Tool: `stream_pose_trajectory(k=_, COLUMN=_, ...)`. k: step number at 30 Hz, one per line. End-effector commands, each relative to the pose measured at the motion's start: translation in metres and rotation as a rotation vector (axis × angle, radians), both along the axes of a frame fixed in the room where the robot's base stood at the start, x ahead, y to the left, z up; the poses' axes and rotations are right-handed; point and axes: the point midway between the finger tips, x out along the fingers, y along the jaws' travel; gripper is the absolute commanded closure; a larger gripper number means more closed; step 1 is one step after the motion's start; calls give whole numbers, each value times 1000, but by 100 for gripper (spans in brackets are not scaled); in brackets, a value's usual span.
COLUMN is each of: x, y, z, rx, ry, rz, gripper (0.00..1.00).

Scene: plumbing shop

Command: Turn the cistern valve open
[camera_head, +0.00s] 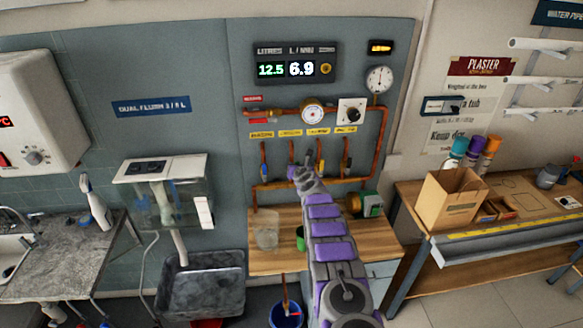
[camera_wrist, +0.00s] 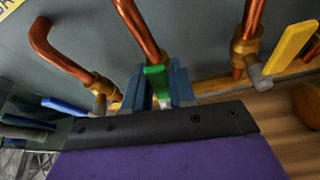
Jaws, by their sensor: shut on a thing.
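A row of copper pipes with small lever valves runs along the grey panel under yellow labels that are too small to read, so I cannot tell which one is marked cistern. My gripper (camera_head: 301,176) reaches up to the second valve from the left and hides most of it. In the wrist view my gripper (camera_wrist: 160,90) is shut on a green valve lever (camera_wrist: 155,74), which shows between the blue-grey fingers below a copper pipe. A blue lever (camera_wrist: 65,105) is to its left and a yellow lever (camera_wrist: 290,48) to its right. A clear cistern tank (camera_head: 175,208) hangs on the wall at left.
A lit readout (camera_head: 295,68) shows 12.5 and 6.9. A wooden bench (camera_head: 375,232) below the valves holds a clear beaker (camera_head: 266,229) and a green cup. A blue bucket (camera_head: 286,314) stands beneath.

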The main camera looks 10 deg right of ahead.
Motion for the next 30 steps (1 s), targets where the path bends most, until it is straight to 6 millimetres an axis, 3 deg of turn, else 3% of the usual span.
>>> stream_pose_trajectory(k=20, x=0, y=-1, z=1, rx=-55, ry=0, rz=3, gripper=100)
stream_pose_trajectory(k=21, x=0, y=0, z=1, rx=-55, ry=0, rz=3, gripper=71)
stream_pose_trajectory(k=26, x=0, y=1, z=1, rx=-55, ry=0, rz=3, gripper=56)
stream_pose_trajectory(k=30, x=0, y=1, z=2, rx=-55, ry=0, rz=3, gripper=54)
